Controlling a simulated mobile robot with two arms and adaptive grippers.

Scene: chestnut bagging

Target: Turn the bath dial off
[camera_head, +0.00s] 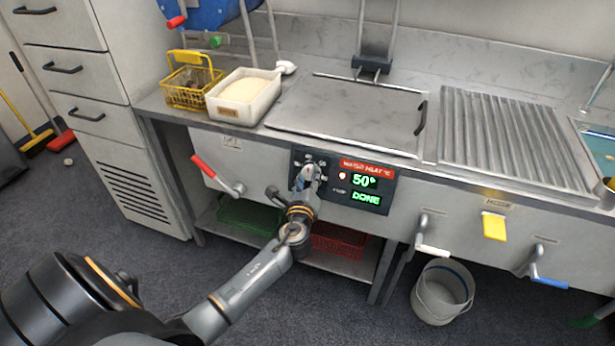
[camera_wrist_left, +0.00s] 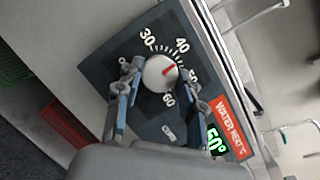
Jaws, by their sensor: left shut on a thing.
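The bath dial (camera_wrist_left: 158,74) is a round pale knob with a red pointer mark, seen in the left wrist view. The mark points to the upper right, about between 40 and 50 on the printed scale. My left gripper (camera_head: 306,178) is at the dial in the head view and mostly hides it there. In the left wrist view its two fingers stand on either side of the knob, shut on it. The dark control panel (camera_head: 341,205) carries a red WATER HEAT label (camera_head: 368,168) and a green display (camera_head: 366,188) reading 50° and DONE. My right gripper is not in view.
Above the panel is a steel counter with a lidded bath (camera_head: 350,110), a ribbed drainer (camera_head: 510,130), a white tub (camera_head: 243,112) and a yellow basket (camera_head: 190,95). Red (camera_head: 203,167), white (camera_head: 432,251) and blue (camera_head: 549,282) lever handles stick out of the front. A bucket (camera_head: 440,312) stands below.

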